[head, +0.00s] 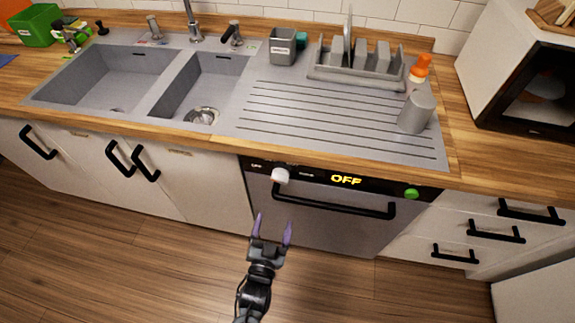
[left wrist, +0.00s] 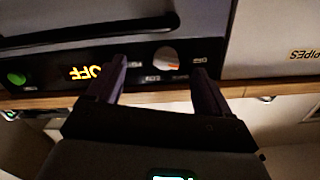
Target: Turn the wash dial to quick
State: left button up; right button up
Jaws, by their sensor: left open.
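The wash dial (head: 280,175) is a white round knob on the black control strip of the dishwasher (head: 330,230). The display (head: 346,180) beside it reads OFF in yellow. My left gripper (head: 273,221) is open and empty, with its purple fingers pointing at the dishwasher just below the dial. In the left wrist view, which is upside down, the dial (left wrist: 166,58) shows between the two spread fingers (left wrist: 158,72), beyond their tips and apart from them. Small labels around the dial are too blurred to read surely. My right gripper is not in view.
A black bar handle (head: 335,205) crosses the dishwasher door below the strip. A green button (head: 411,193) sits at the strip's right end. The wooden counter edge (head: 340,168) overhangs just above. Drawers (head: 480,225) stand to the right; the floor in front is clear.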

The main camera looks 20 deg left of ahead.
aim_at(280, 177)
pick_arm(q)
jog(key=w+r, duration=0.1)
jog(key=w, duration=0.2)
jog(key=w+a+r, duration=0.1)
jog(key=w, duration=0.2)
jog(key=w+a+r+b, duration=0.1)
jog(key=w, duration=0.3)
jog(key=shift+a+r, duration=0.2)
jog(key=shift+r, duration=0.2)
jog(key=shift+w+a, duration=0.2)
jog(key=shift+w, duration=0.5)
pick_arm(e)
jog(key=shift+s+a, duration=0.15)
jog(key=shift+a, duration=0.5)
